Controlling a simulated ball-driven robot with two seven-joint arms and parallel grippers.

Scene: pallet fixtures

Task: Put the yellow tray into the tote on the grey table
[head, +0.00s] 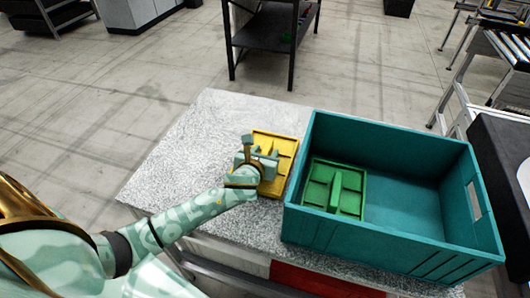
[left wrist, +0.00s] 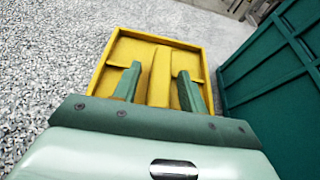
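The yellow tray (head: 286,146) lies on the grey speckled table (head: 215,115), left of the teal tote (head: 350,222). It has a raised rim and a raised middle bar, seen in the left wrist view (left wrist: 160,78). My left gripper (head: 259,154) is over the tray and hides part of it. Its two fingers (left wrist: 158,75) are apart, one on each side of the middle bar, with gaps showing. I cannot tell how deep they reach. The tote holds a green tray (head: 350,190) at its left end. My right gripper is not in view.
The tote's right part is bare inside, and its near wall (head: 380,245) stands higher than the tray. The tote wall (left wrist: 270,85) is close to the right of my left gripper. A dark shelf rack (head: 270,32) stands behind the table.

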